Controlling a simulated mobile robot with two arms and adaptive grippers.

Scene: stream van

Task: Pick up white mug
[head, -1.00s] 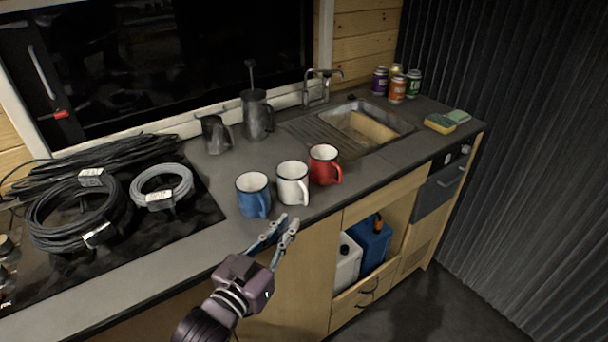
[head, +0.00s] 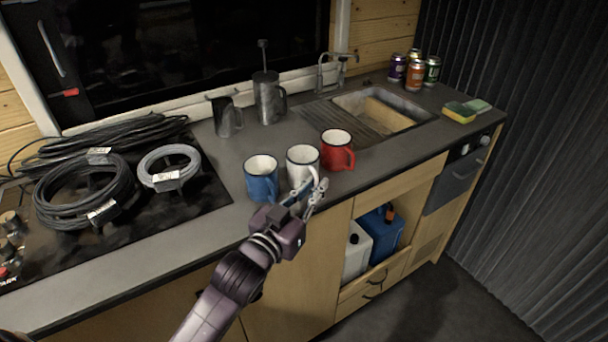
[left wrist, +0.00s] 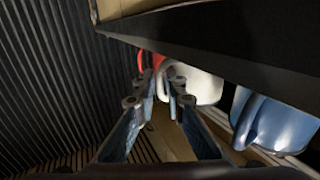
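The white mug (head: 301,160) stands upright on the grey counter, between the blue mug (head: 260,180) and the red mug (head: 337,151). My left gripper (head: 308,191) is at the front of the white mug and covers its lower part and handle area. In the left wrist view the fingers (left wrist: 160,82) are apart, with the white mug (left wrist: 206,88) just beyond them, partly behind the right finger. The blue mug (left wrist: 275,122) is to the right and part of the red mug (left wrist: 150,62) shows behind. I cannot tell whether the fingers touch the white mug. My right gripper is not in view.
The counter (head: 200,235) has a hob with coiled cables (head: 85,190) on the left. A metal jug (head: 226,116) and a press pot (head: 268,98) stand behind the mugs. The sink (head: 385,108), cans and sponges are to the right. An open cupboard holds canisters (head: 383,235).

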